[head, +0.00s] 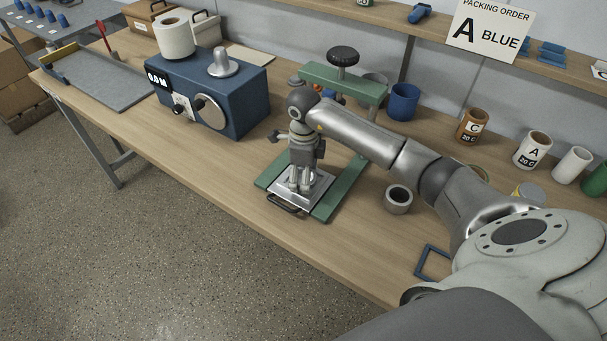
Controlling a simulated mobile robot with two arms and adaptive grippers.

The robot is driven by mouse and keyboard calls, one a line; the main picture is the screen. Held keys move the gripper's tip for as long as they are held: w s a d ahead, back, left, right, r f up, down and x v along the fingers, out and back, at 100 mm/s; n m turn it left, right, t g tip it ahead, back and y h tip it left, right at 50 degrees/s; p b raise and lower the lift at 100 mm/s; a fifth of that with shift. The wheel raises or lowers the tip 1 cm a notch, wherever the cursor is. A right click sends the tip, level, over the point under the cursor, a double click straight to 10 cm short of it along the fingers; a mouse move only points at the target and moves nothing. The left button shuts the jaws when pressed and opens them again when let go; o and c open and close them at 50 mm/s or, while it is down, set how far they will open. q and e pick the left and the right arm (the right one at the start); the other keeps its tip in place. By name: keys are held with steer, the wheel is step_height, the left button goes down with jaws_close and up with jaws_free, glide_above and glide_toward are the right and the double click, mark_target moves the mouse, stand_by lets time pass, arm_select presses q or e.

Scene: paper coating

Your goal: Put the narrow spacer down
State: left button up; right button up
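My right arm comes in from the right, and its gripper (300,186) points down into the green press (332,203). The fingertips are at or just above a silver plate (314,196) with a dark handle at its front. I cannot tell whether the fingers touch the plate or hold something small; no narrow spacer can be made out between them. A short grey ring (398,199) stands on the bench right of the press, and a blue square frame (433,263) lies near the front edge; I cannot tell whether either is a spacer. My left gripper is out of view.
A blue machine (238,88) with a white roll (175,36) stands left of the press. A blue cup (404,102) and labelled rolls (473,126) stand behind. A grey tray (100,80) is at far left. The bench front left of the press is clear.

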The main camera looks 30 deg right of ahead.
steer(key=shift+s, duration=0.1)
steer(key=shift+r+p, duration=0.6)
steer(key=shift+r, duration=0.05)
step_height(320, 180, up, 12)
steer(key=b, duration=0.2)
steer(key=shift+b, duration=0.4)
